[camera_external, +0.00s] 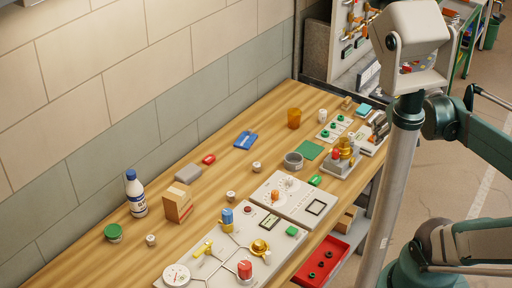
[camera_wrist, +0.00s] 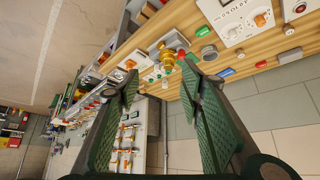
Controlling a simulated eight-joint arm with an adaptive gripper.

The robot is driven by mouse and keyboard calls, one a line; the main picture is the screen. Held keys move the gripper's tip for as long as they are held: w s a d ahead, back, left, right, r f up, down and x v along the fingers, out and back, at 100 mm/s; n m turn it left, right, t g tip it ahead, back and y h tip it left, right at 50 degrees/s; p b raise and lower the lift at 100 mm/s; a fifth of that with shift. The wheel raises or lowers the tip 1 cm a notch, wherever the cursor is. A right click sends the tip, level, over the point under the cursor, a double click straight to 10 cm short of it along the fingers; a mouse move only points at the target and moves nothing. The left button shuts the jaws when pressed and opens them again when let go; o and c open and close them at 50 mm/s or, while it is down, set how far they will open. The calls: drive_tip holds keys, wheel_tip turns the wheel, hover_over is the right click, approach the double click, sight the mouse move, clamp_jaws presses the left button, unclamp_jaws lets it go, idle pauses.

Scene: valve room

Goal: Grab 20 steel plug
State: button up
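Small pale grey cylinders that may be steel plugs stand apart on the wooden bench: one at the front left (camera_external: 151,240), one near the middle (camera_external: 231,196) and one farther back (camera_external: 256,167). Any numbers are too small to read, so I cannot tell which is 20. In the wrist view, the bench appears upside down, with small pale pieces along its edge. My gripper (camera_wrist: 159,70) has its two green-padded fingers spread wide apart with nothing between them. It is away from the bench top. The external view shows my arm at the right, but not the fingers.
A valve panel (camera_external: 210,272) lies at the front. A red tray (camera_external: 323,262) sits below. A wall closes the back.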

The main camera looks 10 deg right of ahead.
drive_tip(key=w, duration=0.1)
drive_tip(key=g, duration=0.7)
hover_over(256, 164)
drive_tip(key=shift+m, duration=0.3)
wheel_tip(256, 164, down, 23)
drive_tip(key=shift+d+r, duration=0.15)
drive_tip(key=shift+r, duration=0.05)
drive_tip(key=shift+f, duration=0.2)
drive_tip(key=shift+f, duration=1.3)
drive_tip(key=shift+f, duration=0.15)
